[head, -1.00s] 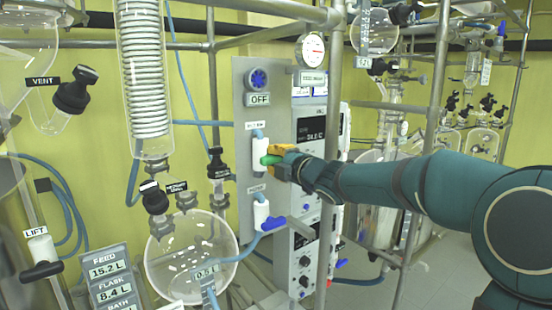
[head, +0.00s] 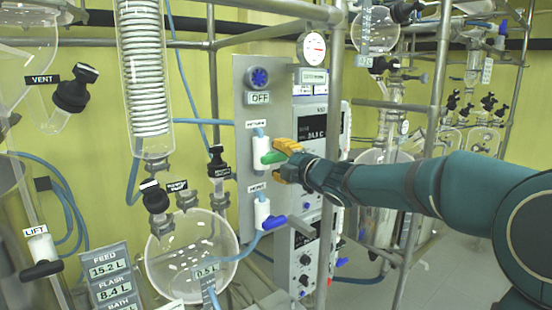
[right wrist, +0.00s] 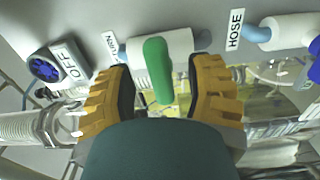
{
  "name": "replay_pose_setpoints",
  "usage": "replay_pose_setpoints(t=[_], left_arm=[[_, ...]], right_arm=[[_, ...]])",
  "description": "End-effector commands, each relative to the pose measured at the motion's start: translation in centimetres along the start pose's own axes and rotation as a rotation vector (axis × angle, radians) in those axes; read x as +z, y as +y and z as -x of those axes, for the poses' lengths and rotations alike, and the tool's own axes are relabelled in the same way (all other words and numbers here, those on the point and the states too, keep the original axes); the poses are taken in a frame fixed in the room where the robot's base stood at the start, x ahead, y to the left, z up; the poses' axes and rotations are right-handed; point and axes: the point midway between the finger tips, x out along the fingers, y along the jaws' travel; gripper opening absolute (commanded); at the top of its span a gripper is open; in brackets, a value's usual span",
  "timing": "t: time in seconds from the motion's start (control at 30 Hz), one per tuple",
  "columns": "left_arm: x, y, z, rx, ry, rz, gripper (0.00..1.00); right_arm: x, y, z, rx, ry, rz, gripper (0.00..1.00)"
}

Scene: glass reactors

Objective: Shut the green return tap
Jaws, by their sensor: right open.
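The green return tap handle (head: 272,157) sits on a white valve body (head: 260,146) on the grey panel, under a small label. It points right, crosswise to the upright body and hose. In the right wrist view the green handle (right wrist: 158,68) lies between the two yellow fingers, with a gap on each side. My right gripper (head: 284,160) is open just right of the handle. It also shows in the right wrist view (right wrist: 162,100), apart from the handle. My left gripper is not in view.
A second white valve with a blue handle (head: 273,222) sits below on the same panel. A blue knob (head: 259,77) with an OFF display is above. A metal post (head: 331,90) stands right of the panel. Glass vessels, including a round flask (head: 190,265), stand left.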

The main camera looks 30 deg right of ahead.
Motion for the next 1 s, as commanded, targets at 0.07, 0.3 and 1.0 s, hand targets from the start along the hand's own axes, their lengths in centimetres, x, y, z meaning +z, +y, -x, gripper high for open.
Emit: replay_pose_setpoints(t=[0.07,0.3,1.0], left_arm=[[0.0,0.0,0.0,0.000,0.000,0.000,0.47],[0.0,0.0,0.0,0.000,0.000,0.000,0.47],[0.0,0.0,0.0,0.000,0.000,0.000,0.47]], right_arm=[[0.0,0.1,1.6,0.002,-0.001,0.002,0.53],[0.0,0.1,6.5,0.003,-0.001,0.001,0.53],[-0.1,0.1,10.0,0.002,0.002,0.000,0.53]])
